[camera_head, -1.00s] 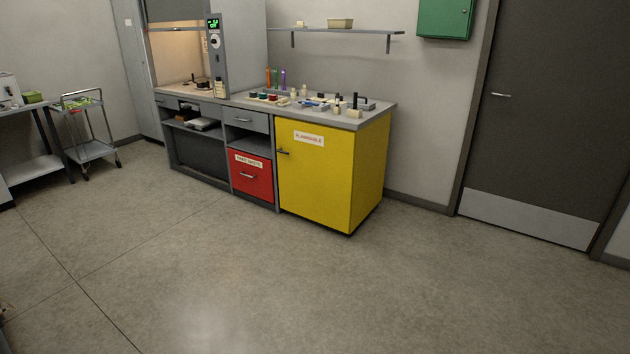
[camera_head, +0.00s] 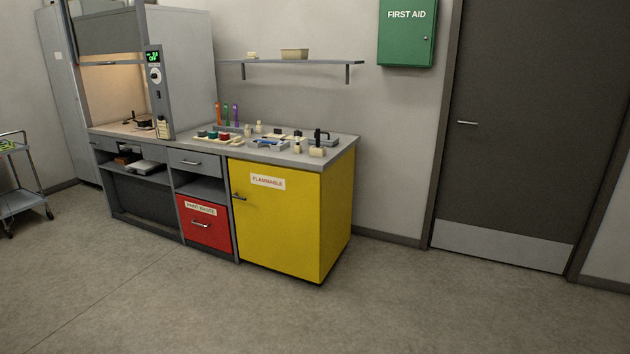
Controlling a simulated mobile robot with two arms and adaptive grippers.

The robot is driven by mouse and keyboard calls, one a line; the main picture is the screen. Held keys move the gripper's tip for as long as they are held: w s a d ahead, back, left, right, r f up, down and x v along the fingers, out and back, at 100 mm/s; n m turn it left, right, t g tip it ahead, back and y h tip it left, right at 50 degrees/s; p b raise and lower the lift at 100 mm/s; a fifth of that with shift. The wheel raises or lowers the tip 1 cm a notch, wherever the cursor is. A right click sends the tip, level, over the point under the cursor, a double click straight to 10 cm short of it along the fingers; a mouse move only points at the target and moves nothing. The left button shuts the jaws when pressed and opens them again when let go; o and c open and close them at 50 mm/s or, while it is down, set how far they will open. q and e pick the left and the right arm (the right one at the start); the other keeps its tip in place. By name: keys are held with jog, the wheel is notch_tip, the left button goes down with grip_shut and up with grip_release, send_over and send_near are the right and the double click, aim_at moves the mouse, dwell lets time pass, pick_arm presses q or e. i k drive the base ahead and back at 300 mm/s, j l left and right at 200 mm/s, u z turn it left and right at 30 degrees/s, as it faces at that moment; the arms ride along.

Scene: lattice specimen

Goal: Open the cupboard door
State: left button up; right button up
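The yellow cupboard (camera_head: 280,235) labelled FLAMMABLE stands at the right end of the lab bench, below the worktop. Its front door (camera_head: 272,228) is shut. A small dark handle (camera_head: 239,197) sits at the upper left of the door. Neither of my grippers shows in the head view.
A red drawer (camera_head: 204,222) and grey drawers lie left of the cupboard. The worktop (camera_head: 346,146) holds several bottles and small items. A fume hood (camera_head: 190,60) and a trolley (camera_head: 18,203) stand left. A dark room door (camera_head: 520,130) is right. The floor (camera_head: 200,315) in front is clear.

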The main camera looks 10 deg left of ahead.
aim_at(278, 226)
jog(key=i+j+u, duration=0.4)
jog(key=i, duration=0.6)
jog(key=i+u, duration=0.35)
jog(key=i, duration=0.65)
